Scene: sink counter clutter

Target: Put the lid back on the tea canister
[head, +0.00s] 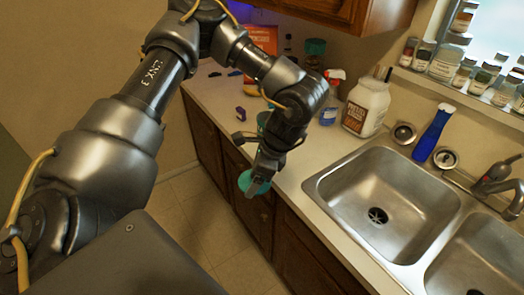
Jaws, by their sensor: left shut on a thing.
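My left gripper (254,184) is shut on a round teal lid (247,181). It holds the lid in front of the counter edge, over the cabinet fronts. A teal thing (262,119), perhaps the tea canister, shows on the counter just behind my left wrist, which hides most of it. The lid is apart from it. My right gripper is not in view.
The counter holds a large white jar (366,107), a blue bottle (433,134), a small blue-and-white container (328,114) and a teal-topped jar (315,48). A steel double sink (318,187) lies to the right. Spice jars line the windowsill.

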